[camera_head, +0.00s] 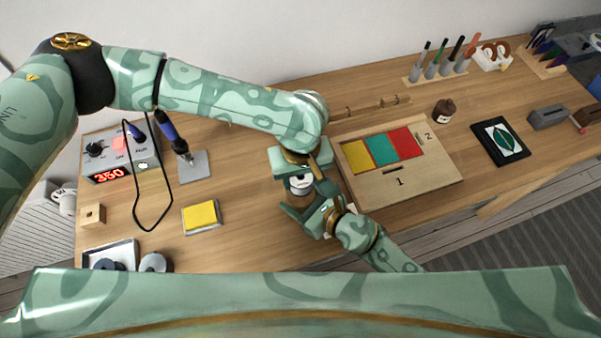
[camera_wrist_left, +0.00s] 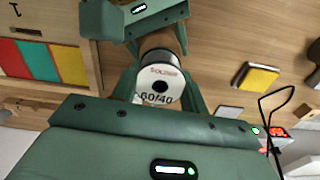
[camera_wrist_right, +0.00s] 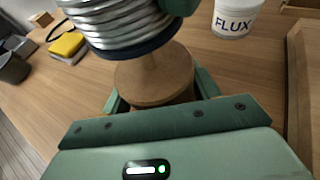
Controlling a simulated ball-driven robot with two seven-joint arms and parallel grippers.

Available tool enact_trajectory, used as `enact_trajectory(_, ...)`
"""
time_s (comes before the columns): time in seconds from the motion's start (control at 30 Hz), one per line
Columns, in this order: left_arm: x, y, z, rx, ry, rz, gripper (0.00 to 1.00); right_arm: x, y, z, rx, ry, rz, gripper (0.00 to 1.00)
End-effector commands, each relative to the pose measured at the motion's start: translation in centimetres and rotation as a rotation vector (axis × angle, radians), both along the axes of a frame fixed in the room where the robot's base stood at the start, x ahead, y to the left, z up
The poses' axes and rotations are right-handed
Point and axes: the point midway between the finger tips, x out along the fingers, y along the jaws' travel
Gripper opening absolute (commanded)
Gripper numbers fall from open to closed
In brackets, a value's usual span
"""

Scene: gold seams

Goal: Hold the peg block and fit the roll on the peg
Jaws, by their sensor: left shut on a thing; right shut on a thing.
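The solder roll (camera_head: 301,186), white-faced and marked 60/40, is in my left gripper (camera_head: 300,176). Its label and dark centre hole face the left wrist camera (camera_wrist_left: 160,85). In the right wrist view its silver windings (camera_wrist_right: 115,22) and dark lower rim sit above the peg block (camera_wrist_right: 155,82), a round wooden base with a thin upright peg. The peg's upper end is hidden by the roll, and a gap shows between roll and base. My right gripper (camera_wrist_right: 160,92) is shut on the base; in the head view this gripper (camera_head: 312,212) is just below the roll.
A white FLUX jar (camera_wrist_right: 237,15) stands close by. A wooden tray (camera_head: 430,182) with coloured panels lies to the right. To the left are a yellow sponge (camera_head: 201,216), a soldering station (camera_head: 118,150) and a tray with spools (camera_head: 110,254). Bare table lies between.

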Motion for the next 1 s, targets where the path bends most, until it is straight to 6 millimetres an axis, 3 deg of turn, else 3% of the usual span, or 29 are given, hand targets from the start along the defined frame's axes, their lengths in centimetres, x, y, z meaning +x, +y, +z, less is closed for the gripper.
enact_trajectory(1.0,0.0,0.0,-2.4,0.0,0.0,0.0,0.06,0.0,0.0,0.0,0.0,0.0,0.0,0.33)
